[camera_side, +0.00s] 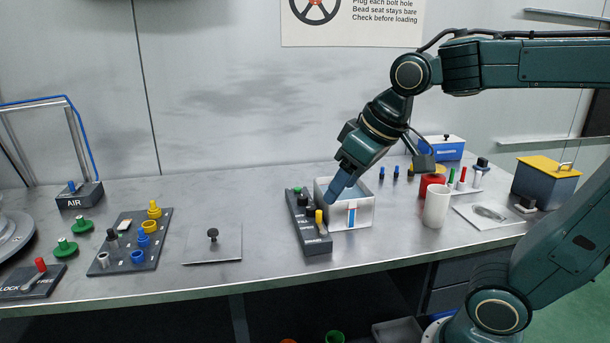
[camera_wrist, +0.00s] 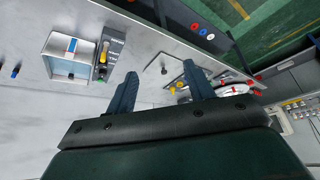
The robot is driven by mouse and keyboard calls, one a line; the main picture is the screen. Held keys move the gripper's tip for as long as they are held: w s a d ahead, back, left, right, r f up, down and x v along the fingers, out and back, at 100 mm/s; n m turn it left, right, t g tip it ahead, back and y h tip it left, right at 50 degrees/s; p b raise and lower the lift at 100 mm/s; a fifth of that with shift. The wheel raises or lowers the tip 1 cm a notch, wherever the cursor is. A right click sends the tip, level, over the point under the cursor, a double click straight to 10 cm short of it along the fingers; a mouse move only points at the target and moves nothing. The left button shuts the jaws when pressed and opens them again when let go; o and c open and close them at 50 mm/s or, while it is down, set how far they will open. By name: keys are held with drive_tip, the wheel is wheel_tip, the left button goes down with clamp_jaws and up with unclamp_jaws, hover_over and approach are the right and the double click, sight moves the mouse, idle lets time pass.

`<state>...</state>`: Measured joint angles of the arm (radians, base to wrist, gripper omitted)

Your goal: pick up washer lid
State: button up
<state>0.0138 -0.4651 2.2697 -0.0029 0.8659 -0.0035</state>
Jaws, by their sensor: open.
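The washer lid appears to be the flat grey square plate (camera_side: 226,248) with a black knob (camera_side: 212,234), lying on the bench left of the washer. In the wrist view the lid's knob (camera_wrist: 164,70) shows between my fingers, farther off. The washer looks like the open pale box (camera_side: 361,214) with a blue and red stripe; it is also in the wrist view (camera_wrist: 56,44). My gripper (camera_side: 338,188) is above the washer, pointing down and left. Its two fingers are apart and empty in the wrist view (camera_wrist: 160,69). The gripper is clear of the lid.
A dark control panel (camera_side: 308,230) with knobs and a yellow lever stands between washer and lid. A dark tray (camera_side: 128,243) of coloured parts lies left of the lid. A white cup (camera_side: 436,206) and red container (camera_side: 431,185) stand right of the washer. Bench around the lid is clear.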

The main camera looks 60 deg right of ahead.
drive_tip(key=w, duration=1.1)
drive_tip(key=w+d+f, duration=0.1)
drive_tip(key=w+f, duration=0.5)
drive_tip(key=w, duration=0.6)
drive_tip(key=w+d+f, duration=0.2)
drive_tip(key=w+f, duration=0.5)
drive_tip(key=w, duration=0.4)
drive_tip(key=shift+w+d+f+g, duration=0.2)
drive_tip(key=shift+w+d+g, duration=0.1)
drive_tip(key=shift+w+g, duration=0.1)
drive_tip(key=shift+f, duration=0.1)
hover_over(213, 231)
drive_tip(key=s, duration=0.2)
drive_tip(key=shift+s+f, duration=0.15)
drive_tip(key=shift+f, duration=3.7)
drive_tip(key=shift+x, duration=2.6)
